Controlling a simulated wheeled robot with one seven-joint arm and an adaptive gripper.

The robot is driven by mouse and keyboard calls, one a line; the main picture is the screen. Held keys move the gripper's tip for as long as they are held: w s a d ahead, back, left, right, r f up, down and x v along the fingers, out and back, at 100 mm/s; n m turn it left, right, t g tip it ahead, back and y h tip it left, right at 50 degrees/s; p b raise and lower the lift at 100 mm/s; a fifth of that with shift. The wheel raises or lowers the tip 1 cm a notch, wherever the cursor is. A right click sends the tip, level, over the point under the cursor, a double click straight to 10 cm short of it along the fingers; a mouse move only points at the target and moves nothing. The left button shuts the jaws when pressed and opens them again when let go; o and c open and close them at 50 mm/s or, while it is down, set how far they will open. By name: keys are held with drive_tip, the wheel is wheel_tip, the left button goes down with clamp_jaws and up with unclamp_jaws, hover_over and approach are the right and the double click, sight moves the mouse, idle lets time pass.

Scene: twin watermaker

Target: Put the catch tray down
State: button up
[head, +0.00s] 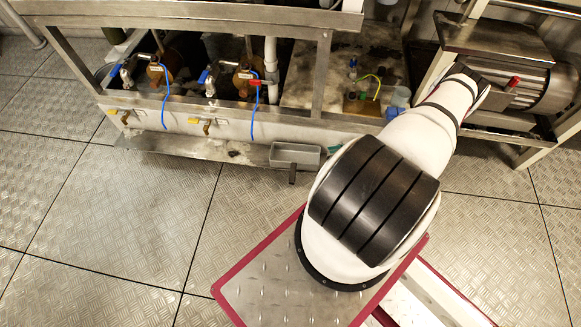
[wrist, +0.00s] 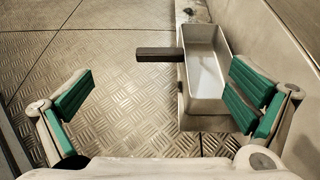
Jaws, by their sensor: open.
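The catch tray (head: 290,153) is a small grey metal rectangular pan. In the head view it sits at the low ledge along the front of the machine frame, with its dark bar handle (head: 292,174) pointing out over the floor. In the wrist view the tray (wrist: 206,101) looks empty, and its handle (wrist: 158,54) sticks out to the left. My gripper (wrist: 160,98) is open with nothing between its green-padded fingers. The right finger overlaps the tray's near right rim in the picture; I cannot tell whether they touch. The handle lies beyond the fingertips.
The low metal ledge (head: 190,150) runs along the machine's foot. Above it are valves with yellow handles (head: 207,122) and hanging blue tubes (head: 164,110). A motor (head: 540,88) stands at the right. The tread-plate floor (head: 110,215) in front is clear.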

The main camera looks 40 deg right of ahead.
sight(295, 172)
drive_tip(key=shift+s+d+f+b+x, duration=0.15)
drive_tip(key=shift+f+b+x, duration=0.25)
drive_tip(key=shift+b+x, duration=1.45)
drive_tip(key=shift+s+d+f+b+x, duration=0.1)
drive_tip(key=shift+f+b+x, duration=0.25)
drive_tip(key=shift+x, duration=3.05)
drive_tip(key=shift+s+d+f+b+x, duration=0.15)
drive_tip(key=shift+f+b+x, duration=0.6)
drive_tip(key=shift+x, duration=1.9)
drive_tip(key=shift+r, duration=0.25)
drive_tip(key=c, duration=1.8)
